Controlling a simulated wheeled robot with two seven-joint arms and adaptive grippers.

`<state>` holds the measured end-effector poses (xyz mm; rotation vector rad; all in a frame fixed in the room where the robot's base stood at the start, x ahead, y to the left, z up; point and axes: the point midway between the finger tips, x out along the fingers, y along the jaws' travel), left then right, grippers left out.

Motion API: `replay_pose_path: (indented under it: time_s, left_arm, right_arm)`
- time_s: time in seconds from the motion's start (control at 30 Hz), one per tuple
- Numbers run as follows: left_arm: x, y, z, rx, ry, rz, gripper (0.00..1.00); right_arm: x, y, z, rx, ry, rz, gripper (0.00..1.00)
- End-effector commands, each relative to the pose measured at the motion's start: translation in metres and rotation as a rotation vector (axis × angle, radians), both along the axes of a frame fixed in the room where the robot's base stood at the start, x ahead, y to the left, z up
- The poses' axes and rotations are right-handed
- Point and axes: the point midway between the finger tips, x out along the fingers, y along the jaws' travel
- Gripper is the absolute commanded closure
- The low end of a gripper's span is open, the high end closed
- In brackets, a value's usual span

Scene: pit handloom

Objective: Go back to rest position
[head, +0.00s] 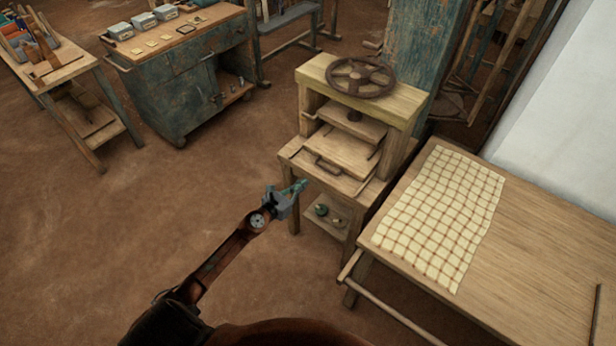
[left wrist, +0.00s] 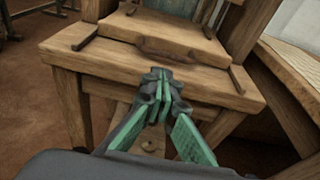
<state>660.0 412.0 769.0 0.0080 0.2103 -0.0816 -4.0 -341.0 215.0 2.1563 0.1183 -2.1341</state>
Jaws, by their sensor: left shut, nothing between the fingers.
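My left gripper (head: 299,187) is shut and empty, held in the air in front of the wooden screw press (head: 345,125). In the left wrist view its green fingers (left wrist: 160,75) meet at their tips, with the press's front edge and drawer-like board behind them. The board (head: 338,152) has a dark handle on its front. A gap between the fingertips and the press cannot be judged exactly. My right gripper is not in view.
A table (head: 540,240) with a checked cloth (head: 440,215) stands at the right. A blue cabinet (head: 190,85) with small boxes and a wooden bench (head: 75,70) stand at the back left. The brown floor (head: 100,230) at the left is clear.

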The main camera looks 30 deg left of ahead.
Motion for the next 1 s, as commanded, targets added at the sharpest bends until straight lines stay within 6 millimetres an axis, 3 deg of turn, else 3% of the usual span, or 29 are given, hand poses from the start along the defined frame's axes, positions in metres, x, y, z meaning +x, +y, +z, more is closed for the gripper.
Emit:
replay_pose_path:
  time_s: [0.2, 0.5, 0.6, 0.67, 0.77, 0.87, 1.0]
  left_arm:
    - [-0.026, 0.002, 0.005, 0.000, 0.002, 0.000, 1.00]
    - [-0.032, 0.005, 0.005, -0.001, 0.002, 0.003, 1.00]
    - [-0.035, 0.009, -0.006, -0.050, 0.021, 0.024, 1.00]
    - [-0.041, 0.014, -0.023, -0.127, 0.050, 0.061, 1.00]
    - [-0.058, 0.030, -0.071, -0.338, 0.124, 0.166, 1.00]
    - [-0.088, 0.045, -0.134, -0.600, 0.210, 0.319, 1.00]
    - [-0.142, 0.060, -0.220, -0.934, 0.307, 0.562, 1.00]
  right_arm:
    - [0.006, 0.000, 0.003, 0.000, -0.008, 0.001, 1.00]
    - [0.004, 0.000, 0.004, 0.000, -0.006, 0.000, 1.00]
    - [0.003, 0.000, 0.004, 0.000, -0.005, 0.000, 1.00]
    - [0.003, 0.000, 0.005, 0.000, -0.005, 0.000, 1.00]
    - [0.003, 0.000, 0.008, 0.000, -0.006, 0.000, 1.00]
    - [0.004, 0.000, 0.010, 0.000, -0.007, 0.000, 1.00]
    - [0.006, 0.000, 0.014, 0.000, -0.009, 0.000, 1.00]
